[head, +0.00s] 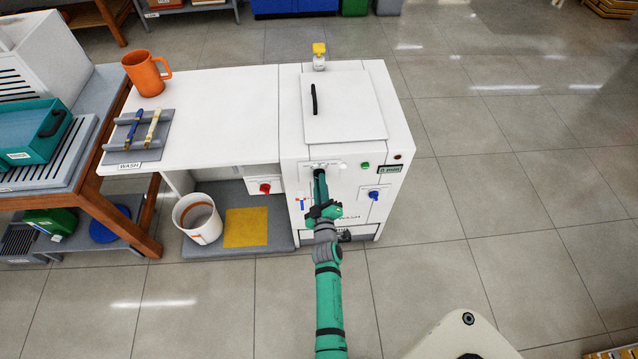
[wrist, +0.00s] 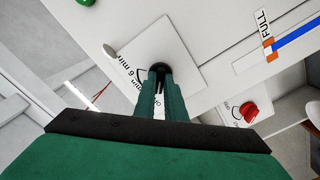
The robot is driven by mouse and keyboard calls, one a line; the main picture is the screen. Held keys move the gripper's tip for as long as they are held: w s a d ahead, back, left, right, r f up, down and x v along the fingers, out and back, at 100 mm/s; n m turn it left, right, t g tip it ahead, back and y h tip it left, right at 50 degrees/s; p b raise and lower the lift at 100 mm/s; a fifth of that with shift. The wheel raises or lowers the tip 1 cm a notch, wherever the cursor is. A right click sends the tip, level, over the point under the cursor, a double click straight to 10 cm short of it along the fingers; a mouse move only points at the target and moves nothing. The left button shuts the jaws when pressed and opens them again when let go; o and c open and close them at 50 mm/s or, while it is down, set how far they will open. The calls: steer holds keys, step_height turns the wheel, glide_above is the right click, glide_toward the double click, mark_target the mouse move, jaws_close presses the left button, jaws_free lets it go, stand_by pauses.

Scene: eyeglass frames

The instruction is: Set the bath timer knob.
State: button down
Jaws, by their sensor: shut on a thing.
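The bath timer knob (wrist: 157,67) is dark and round, on a white plate (wrist: 185,45) printed with minute marks, "6 min" among them. In the wrist view my gripper (wrist: 160,78) has its green fingers closed on the knob, and they hide most of it. In the head view my gripper (head: 320,174) reaches the upper front of the white wash cabinet (head: 295,185) and covers the knob. The knob's pointer is hidden, so its setting cannot be read.
A red knob (head: 265,188) sits left of my gripper. A blue knob (head: 374,195) and a green button (head: 365,165) sit right. A lid (head: 345,105) with a black handle tops the cabinet. A white bucket (head: 198,222) stands below left. Floor at right is clear.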

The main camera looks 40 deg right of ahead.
steer(key=shift+w+a, duration=0.15)
steer(key=shift+s, duration=0.2)
steer(key=c, duration=1.8)
jaws_free()
steer(key=shift+s, duration=0.1)
steer(key=v, duration=1)
steer(key=shift+s+a, duration=0.15)
steer(key=shift+a, duration=0.05)
steer(key=shift+s, duration=0.1)
